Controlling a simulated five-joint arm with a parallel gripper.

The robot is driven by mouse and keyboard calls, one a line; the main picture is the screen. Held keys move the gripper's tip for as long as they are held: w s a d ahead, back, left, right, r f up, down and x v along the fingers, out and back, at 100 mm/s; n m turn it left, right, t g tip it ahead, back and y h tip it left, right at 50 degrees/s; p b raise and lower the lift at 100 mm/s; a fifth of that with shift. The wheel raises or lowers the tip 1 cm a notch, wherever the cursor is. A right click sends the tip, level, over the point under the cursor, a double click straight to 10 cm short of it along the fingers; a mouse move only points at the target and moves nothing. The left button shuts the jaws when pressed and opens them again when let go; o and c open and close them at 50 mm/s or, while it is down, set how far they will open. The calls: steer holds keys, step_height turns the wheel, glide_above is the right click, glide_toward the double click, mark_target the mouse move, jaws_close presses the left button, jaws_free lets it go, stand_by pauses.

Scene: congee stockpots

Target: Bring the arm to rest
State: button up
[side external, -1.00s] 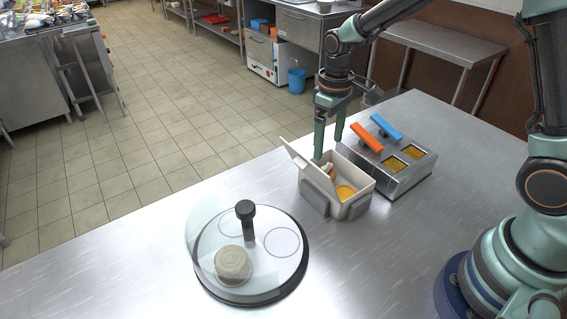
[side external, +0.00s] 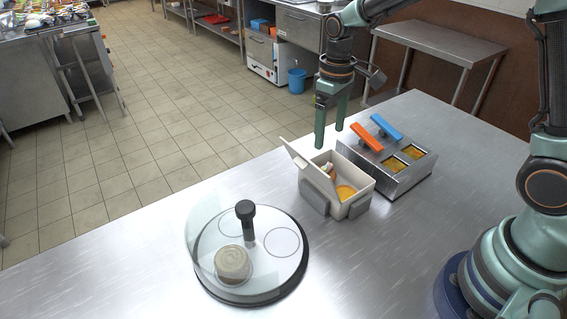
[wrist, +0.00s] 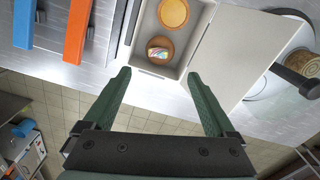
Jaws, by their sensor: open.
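My gripper (side external: 329,137) is open and empty, pointing down above the back edge of the white box (side external: 354,209). In the wrist view the two green fingers (wrist: 158,76) stand wide apart with nothing between them. The box has its lid (side external: 306,170) swung open to the left. Inside lie a yellow-orange round piece (wrist: 173,12) and a brown round piece with a multicoloured patch (wrist: 160,49).
A steel two-well container (side external: 400,182) with an orange lever (side external: 367,137) and a blue lever (side external: 386,127) stands right of the box. A round turntable (side external: 258,294) with a clear shield, black knob and beige tub (side external: 233,263) is at front left.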

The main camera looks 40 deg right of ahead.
step_height(320, 180, up, 5)
steer(key=shift+r, duration=0.2)
stand_by(0.5)
stand_by(0.5)
steer(key=s+d+r+m+t, duration=0.1)
steer(key=s+r+t, duration=0.1)
steer(key=s, duration=0.4)
steer(key=s+d+r+m+t, duration=0.1)
steer(key=s+r+m+t, duration=0.1)
steer(key=s, duration=0.4)
steer(key=shift+s+d+r+t, duration=0.25)
steer(key=shift+s+r+t, duration=0.05)
steer(key=shift+r+t, duration=0.6)
steer(key=shift+r, duration=0.1)
